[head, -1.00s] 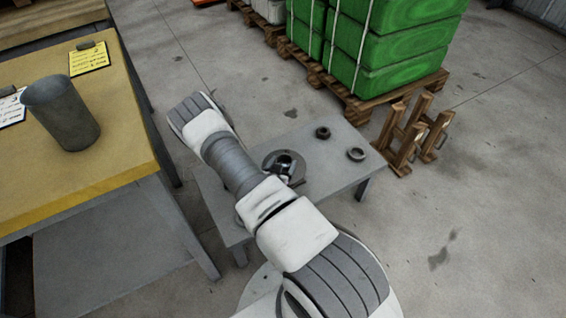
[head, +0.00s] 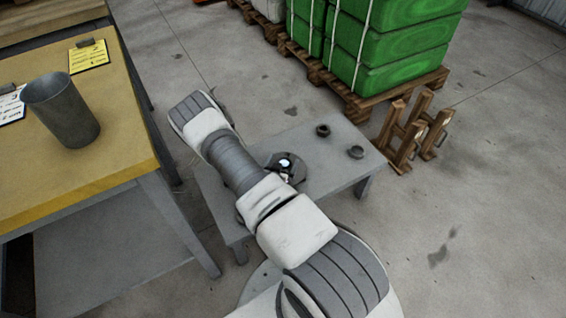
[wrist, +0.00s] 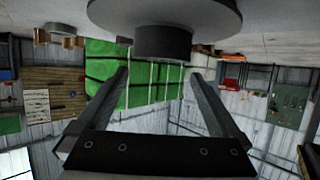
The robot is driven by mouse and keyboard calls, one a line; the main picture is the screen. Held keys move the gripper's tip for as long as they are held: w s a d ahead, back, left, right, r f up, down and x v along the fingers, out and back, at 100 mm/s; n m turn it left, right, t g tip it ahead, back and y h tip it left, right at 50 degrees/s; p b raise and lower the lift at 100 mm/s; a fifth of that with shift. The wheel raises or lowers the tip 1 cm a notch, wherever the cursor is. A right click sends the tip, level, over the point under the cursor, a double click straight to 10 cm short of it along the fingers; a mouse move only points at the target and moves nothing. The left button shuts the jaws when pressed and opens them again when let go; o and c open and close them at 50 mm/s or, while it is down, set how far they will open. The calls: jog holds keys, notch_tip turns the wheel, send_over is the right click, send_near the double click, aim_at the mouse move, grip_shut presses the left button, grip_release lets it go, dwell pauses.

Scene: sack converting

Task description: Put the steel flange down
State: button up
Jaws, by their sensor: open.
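The steel flange (head: 287,160) is a dark grey disc with a raised hub. It appears to lie on the low grey table (head: 326,172), partly covered by my arm in the head view. In the wrist view, which looks upside down, the flange (wrist: 165,14) shows at the top edge with its hub towards my gripper (wrist: 160,72). The two fingers are spread apart with nothing between them, and the hub is just beyond their tips. My arm hides most of the gripper in the head view.
Two small dark rings, one (head: 323,131) farther back and one (head: 356,152) to the right, lie on the low table. A wooden stand (head: 411,134) is beyond it. A yellow-topped bench (head: 110,150) with a grey cup (head: 62,110) stands at left. Green sacks (head: 385,50) sit on a pallet.

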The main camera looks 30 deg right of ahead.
jog(key=r+p+v, duration=0.1)
jog(key=p+v, duration=0.2)
jog(key=v, duration=0.4)
jog(key=w+a+r+g+y, duration=0.1)
jog(key=w+a+r+y, duration=0.1)
jog(key=w+a+r, duration=0.35)
jog(key=w+a+r+y, duration=0.3)
jog(key=w+a+r, duration=0.1)
jog(key=r, duration=0.3)
jog(key=s+a+r+n+y, duration=0.1)
jog(key=a+r+y, duration=0.15)
jog(key=r, duration=0.45)
jog(key=a+r+n+y, duration=0.1)
jog(key=a+r, duration=0.3)
jog(key=r, duration=0.4)
jog(key=s+a+r+n+g+y, duration=0.1)
jog(key=s+a+r+n+y, duration=0.25)
jog(key=s+r, duration=0.9)
jog(key=s+d+r+n+g+h, duration=0.1)
jog(key=s+r+n, duration=0.3)
jog(key=s, duration=1)
notch_tip(320, 180, up, 3)
jog(key=shift+s+d+f+h, duration=0.15)
jog(key=shift+s+d+h, duration=0.25)
jog(key=shift+d+h, duration=0.1)
